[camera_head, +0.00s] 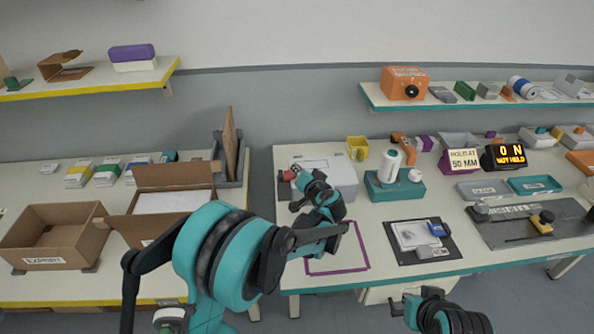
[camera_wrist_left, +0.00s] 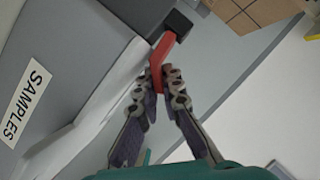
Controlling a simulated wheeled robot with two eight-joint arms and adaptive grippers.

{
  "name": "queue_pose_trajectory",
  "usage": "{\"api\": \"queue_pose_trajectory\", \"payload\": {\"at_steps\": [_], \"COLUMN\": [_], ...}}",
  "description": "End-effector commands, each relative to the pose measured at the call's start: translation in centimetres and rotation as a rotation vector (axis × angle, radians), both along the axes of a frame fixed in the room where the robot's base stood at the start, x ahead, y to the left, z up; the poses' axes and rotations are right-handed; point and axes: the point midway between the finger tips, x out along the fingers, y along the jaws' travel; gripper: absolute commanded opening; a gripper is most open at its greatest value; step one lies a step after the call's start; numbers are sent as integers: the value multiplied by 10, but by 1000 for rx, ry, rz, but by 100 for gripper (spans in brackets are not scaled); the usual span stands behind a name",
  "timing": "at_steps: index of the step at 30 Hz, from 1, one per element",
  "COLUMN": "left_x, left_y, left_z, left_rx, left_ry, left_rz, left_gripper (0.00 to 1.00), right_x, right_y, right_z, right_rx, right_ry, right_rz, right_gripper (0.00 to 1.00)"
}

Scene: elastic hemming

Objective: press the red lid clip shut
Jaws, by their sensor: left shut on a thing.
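The red lid clip (camera_wrist_left: 160,58) shows in the left wrist view at the edge of a grey box (camera_wrist_left: 70,45) with a white label reading SAMPLES. One end of the clip is by a black block (camera_wrist_left: 178,22). My left gripper (camera_wrist_left: 157,84) is shut on the red clip, its fingertips on either side of the clip's lower end. In the head view the grey box (camera_head: 335,172) stands on the right-hand table, and my left gripper (camera_head: 298,173) is at its left side, partly hiding the clip (camera_head: 288,175). My right gripper (camera_head: 408,308) is low in the head view, away from the box; its opening is unclear.
A magenta outline (camera_head: 345,268) marks the table in front of the box. A teal stand (camera_head: 393,190) and a dark mat (camera_head: 418,258) lie to the right. Open cardboard boxes (camera_head: 55,238) stand on the left table.

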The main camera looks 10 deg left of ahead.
Motion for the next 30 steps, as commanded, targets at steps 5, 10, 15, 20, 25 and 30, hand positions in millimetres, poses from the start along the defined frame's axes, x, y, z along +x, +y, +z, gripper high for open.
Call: {"api": "queue_pose_trajectory", "payload": {"at_steps": [5, 10, 15, 20, 25, 30], "left_x": [-1, -1, -1, -1, 0, -3], "left_y": [1, 1, 1, 1, 0, -2], "left_z": [-2, -1, -1, -1, -1, 0], "left_rx": [19, 20, 20, 19, 19, 19], "left_ry": [7, 7, 7, 7, 7, 6], "left_rz": [3, 3, 3, 3, 2, -1], "left_gripper": [0, 0, 0, 28, 28, 28], "right_x": [0, 0, 0, 0, 0, 0], "right_y": [0, 0, 0, 0, 0, 0], "right_z": [-1, -1, -1, -1, -1, -1], "right_rx": [0, 0, 0, 0, 0, 0], "right_ry": [0, 0, 0, 0, 0, 0], "right_rz": [0, 0, 0, 0, 0, 0], "right_gripper": [0, 0, 0, 0, 0, 0]}}
